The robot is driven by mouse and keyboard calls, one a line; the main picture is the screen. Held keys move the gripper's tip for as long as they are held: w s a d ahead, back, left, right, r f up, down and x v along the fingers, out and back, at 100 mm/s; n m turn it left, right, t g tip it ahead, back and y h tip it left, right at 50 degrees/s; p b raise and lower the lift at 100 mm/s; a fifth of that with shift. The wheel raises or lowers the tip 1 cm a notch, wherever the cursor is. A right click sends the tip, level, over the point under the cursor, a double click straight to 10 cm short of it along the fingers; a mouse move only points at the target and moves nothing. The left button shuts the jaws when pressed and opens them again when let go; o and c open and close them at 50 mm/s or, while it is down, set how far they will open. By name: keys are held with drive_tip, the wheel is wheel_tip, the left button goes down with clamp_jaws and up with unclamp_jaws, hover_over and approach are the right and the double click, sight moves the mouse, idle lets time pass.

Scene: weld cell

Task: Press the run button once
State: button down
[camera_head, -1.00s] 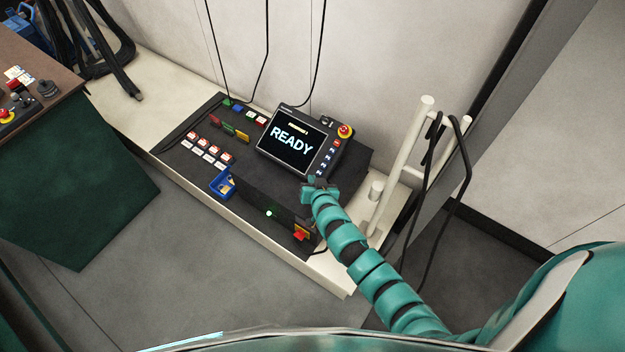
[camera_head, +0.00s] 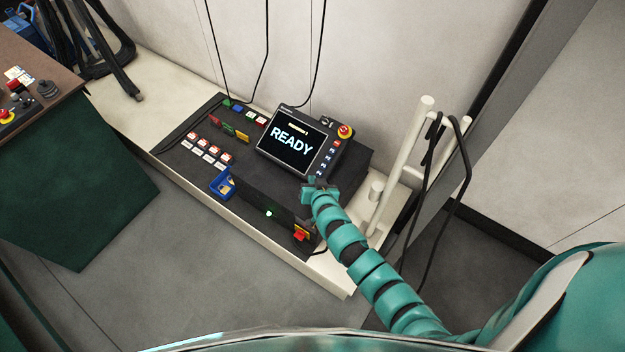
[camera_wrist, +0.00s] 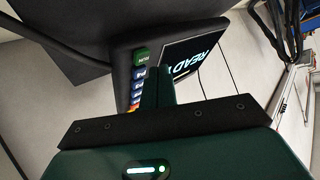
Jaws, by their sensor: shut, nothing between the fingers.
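A dark control pendant (camera_head: 283,108) stands tilted on the black console, its screen (camera_head: 300,156) showing READY. Small buttons (camera_head: 327,158) run down the right side of the screen. In the wrist view the pendant (camera_wrist: 124,45) carries a green button (camera_wrist: 141,57) with white lettering too small to read surely, at one end of a row of blue buttons (camera_wrist: 139,75). My gripper (camera_head: 317,183) is shut and empty at the pendant's lower edge. In the wrist view its fingers (camera_wrist: 160,75) point at the pendant beside the button row, near the green button; I cannot tell whether they touch.
A red emergency stop (camera_head: 345,131) sits at the pendant's upper right corner. White rails (camera_head: 397,165) with a black cable stand to the right. Labelled switches (camera_head: 211,152) and a blue tray (camera_head: 222,186) lie left. Grey floor in front is clear.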

drive_tip(key=shift+f, duration=0.1)
idle(0.6)
drive_tip(key=shift+w+d+f+b, duration=0.15)
drive_tip(key=shift+f+b, duration=0.2)
drive_tip(key=shift+f, duration=0.05)
drive_tip(key=shift+w+d+f+b, duration=0.15)
drive_tip(key=shift+f+b, duration=0.15)
drive_tip(key=shift+f, duration=0.1)
idle(0.7)
drive_tip(key=shift+r, duration=0.2)
drive_tip(key=shift+s+a+r, duration=0.25)
drive_tip(key=shift+s+r, duration=0.05)
drive_tip(key=shift+r, duration=0.3)
drive_tip(key=r, duration=0.1)
drive_tip(key=s+a+r+p, duration=0.1)
drive_tip(key=r, duration=0.1)
drive_tip(key=s+r, duration=0.1)
drive_tip(key=shift+a+r+p, duration=0.15)
drive_tip(key=shift+r+p, duration=0.1)
drive_tip(key=shift+p, duration=0.05)
idle(0.4)
